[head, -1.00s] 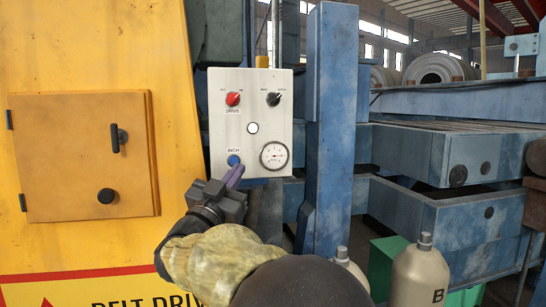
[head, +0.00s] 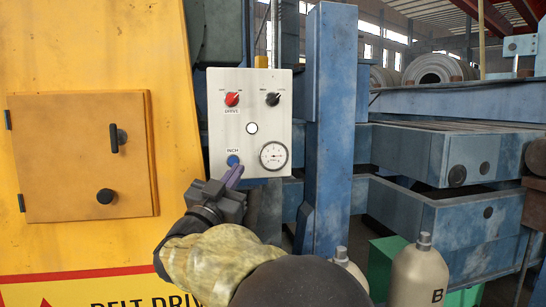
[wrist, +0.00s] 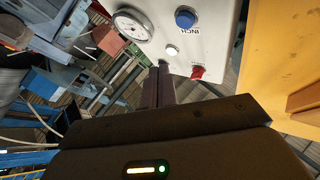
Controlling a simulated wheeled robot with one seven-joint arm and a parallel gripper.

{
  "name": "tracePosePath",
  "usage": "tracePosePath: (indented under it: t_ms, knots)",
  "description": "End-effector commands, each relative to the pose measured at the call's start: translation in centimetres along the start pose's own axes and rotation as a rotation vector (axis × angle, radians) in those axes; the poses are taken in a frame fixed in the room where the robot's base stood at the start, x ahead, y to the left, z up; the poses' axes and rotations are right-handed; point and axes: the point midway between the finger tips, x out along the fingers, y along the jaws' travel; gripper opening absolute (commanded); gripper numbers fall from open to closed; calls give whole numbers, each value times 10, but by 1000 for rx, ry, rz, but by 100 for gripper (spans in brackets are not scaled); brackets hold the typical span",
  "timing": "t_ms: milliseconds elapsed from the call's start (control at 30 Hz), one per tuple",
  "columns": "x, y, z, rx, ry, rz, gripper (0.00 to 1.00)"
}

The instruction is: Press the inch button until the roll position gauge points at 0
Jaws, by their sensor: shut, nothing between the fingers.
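The blue inch button (head: 233,160) is at the lower left of the grey control panel (head: 222,125), under the label INCH. It also shows in the wrist view (wrist: 185,18). The round roll position gauge (head: 273,155) is to its right, with a white face; its needle is too small to read surely. The gauge also shows in the wrist view (wrist: 133,25). My gripper (head: 236,174) is shut and empty, its purple-grey fingertips just below the button in the head view. In the wrist view its fingertips (wrist: 164,68) appear apart from the button.
A red knob (head: 232,99), a black knob (head: 272,99) and a white button (head: 252,128) are on the same panel. A yellow housing (head: 175,200) stands left, a blue post (head: 333,130) right. Beige bottles (head: 418,275) stand at the lower right.

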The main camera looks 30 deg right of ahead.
Motion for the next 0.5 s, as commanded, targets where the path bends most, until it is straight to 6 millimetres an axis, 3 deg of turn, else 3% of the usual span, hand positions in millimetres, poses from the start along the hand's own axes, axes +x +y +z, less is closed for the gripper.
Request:
tracePosePath:
  t_ms: [500]
  knots:
    - [-1,-3,4,0,-12,-20,0]
